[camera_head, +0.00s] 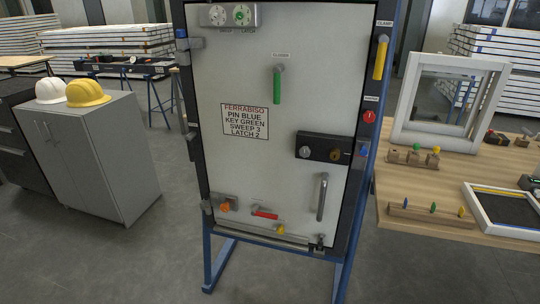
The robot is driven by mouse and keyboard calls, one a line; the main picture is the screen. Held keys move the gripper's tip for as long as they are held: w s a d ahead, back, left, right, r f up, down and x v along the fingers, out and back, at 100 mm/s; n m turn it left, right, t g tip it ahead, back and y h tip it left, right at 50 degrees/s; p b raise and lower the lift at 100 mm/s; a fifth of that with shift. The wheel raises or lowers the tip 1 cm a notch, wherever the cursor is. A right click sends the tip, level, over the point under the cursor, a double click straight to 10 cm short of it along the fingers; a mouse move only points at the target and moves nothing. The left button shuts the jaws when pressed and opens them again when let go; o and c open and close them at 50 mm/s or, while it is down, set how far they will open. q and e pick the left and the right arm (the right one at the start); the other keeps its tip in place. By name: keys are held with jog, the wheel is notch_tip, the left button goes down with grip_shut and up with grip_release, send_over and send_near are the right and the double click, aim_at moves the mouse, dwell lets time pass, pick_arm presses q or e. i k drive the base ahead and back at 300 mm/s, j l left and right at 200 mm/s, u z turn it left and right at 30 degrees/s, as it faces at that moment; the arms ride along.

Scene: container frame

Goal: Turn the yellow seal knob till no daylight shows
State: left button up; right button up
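A light grey door panel (245,175) stands upright in a dark frame. A small yellow knob (281,229) sits low on the panel, just above the bottom edge, to the right of and below a red handle (265,213). I take it as the seal knob; its label is too small to read. A strip (262,236) runs along the bottom edge; I cannot tell whether daylight shows under it. A larger yellow handle (381,57) hangs on the right frame post under a label reading CLAMP. Neither of my grippers is in view.
The panel also carries an orange knob (225,207), a green handle (277,86), a grey pull handle (322,197) and a black lock plate (325,147). A wooden table (400,187) stands close on the right, a grey cabinet (95,155) on the left. Floor in front looks clear.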

aim_at(280, 230)
jog(key=i+j+z, duration=0.1)
jog(key=j, duration=0.25)
jog(key=i+j, duration=0.25)
jog(key=i+j+z, duration=0.15)
jog(key=j, duration=0.3)
jog(key=i+j+z, duration=0.1)
jog(key=j, duration=0.3)
jog(key=i+j+z, duration=0.1)
jog(key=j, duration=0.3)
jog(key=i+j, duration=0.2)
jog(key=j, duration=0.2)
jog(key=i+j+z, duration=0.15)
jog(key=j, duration=0.25)
jog(key=i+j+z, duration=0.1)
jog(key=j, duration=0.3)
